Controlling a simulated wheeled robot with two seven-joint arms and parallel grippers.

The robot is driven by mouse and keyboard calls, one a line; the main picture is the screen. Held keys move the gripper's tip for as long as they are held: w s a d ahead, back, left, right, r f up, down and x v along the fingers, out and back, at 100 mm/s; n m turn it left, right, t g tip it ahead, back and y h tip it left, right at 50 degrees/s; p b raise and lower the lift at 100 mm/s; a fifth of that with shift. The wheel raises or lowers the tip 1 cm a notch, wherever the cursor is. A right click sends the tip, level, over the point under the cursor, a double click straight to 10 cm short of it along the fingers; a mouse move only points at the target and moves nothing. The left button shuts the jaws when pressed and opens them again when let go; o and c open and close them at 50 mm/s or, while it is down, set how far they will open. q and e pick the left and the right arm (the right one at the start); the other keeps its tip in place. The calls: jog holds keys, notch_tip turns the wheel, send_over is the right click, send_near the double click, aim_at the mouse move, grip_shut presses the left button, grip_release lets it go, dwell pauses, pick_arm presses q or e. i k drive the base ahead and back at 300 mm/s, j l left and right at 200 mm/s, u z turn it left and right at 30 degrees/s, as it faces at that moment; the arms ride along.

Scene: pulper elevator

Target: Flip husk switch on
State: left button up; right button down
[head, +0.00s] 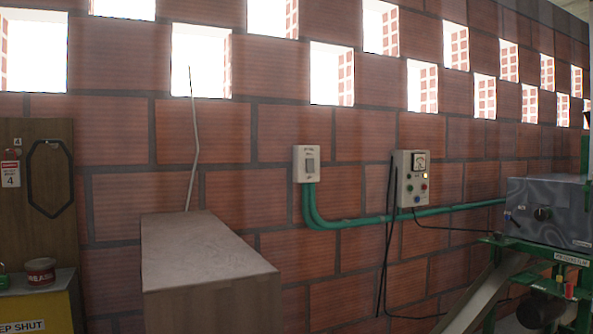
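A small pale switch box (307,164) is fixed to the brick wall near the middle of the head view. It has a grey rocker on its face and small lettering too blurred to read, so I cannot tell whether it is the husk switch or which way it is set. A second grey control box (412,178) with a meter and several coloured buttons is on the wall to its right. Neither of my grippers shows in the head view.
A wooden cabinet (205,252) stands below and left of the switch box. Green conduit (350,223) runs right towards a grey machine (550,210) on a green frame. A yellow stand (38,308) with a red-and-white roll (39,271) is at far left.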

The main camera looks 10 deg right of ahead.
aim_at(309, 162)
jog(key=i+l+u, duration=0.3)
jog(key=l+u, duration=0.2)
jog(key=l, duration=0.55)
jog(key=i+l+u, duration=0.15)
jog(key=l+u, duration=0.35)
jog(key=l, duration=0.55)
jog(key=k+l+u, duration=0.1)
jog(key=l+u, duration=0.35)
jog(key=l, duration=0.65)
jog(key=l+u, duration=0.4)
jog(key=l, duration=0.55)
jog(key=l+u, duration=0.4)
jog(key=l, duration=0.6)
